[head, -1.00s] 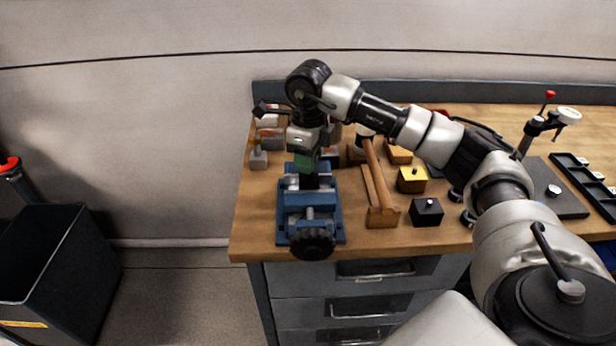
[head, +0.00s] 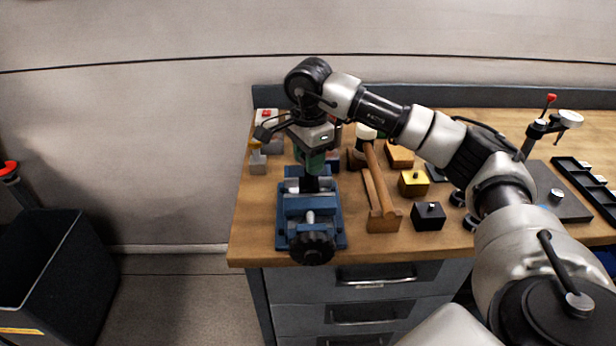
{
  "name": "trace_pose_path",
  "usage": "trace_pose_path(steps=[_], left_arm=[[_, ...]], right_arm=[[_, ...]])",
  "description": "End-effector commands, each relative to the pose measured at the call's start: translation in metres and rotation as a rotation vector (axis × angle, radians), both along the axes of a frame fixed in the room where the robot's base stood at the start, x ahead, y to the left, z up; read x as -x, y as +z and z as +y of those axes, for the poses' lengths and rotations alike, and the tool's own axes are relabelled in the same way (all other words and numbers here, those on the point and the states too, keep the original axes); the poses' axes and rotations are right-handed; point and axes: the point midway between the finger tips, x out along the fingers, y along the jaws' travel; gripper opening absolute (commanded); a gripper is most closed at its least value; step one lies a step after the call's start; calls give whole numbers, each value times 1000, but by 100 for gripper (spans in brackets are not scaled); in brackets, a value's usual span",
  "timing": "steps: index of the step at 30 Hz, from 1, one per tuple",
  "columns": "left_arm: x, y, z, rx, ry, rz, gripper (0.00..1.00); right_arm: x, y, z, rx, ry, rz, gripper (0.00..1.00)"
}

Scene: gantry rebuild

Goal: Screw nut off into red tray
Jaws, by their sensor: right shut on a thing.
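My right gripper (head: 311,172) points straight down over the blue vise (head: 296,208) near the left end of the workbench. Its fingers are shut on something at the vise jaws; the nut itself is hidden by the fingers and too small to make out. The dark round handle (head: 312,247) of the vise faces me. I cannot pick out a red tray in this view. My left gripper is not in view.
Small grey blocks (head: 257,162) lie behind left. A black bin (head: 60,265) stands on the floor at left.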

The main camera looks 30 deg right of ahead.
Motion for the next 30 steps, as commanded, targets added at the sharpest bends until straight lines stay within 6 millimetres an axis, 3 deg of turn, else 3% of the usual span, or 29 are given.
trace_pose_path(steps=[30], left_arm=[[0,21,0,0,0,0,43]], right_arm=[[0,30,0,-1,-1,-1,12]])
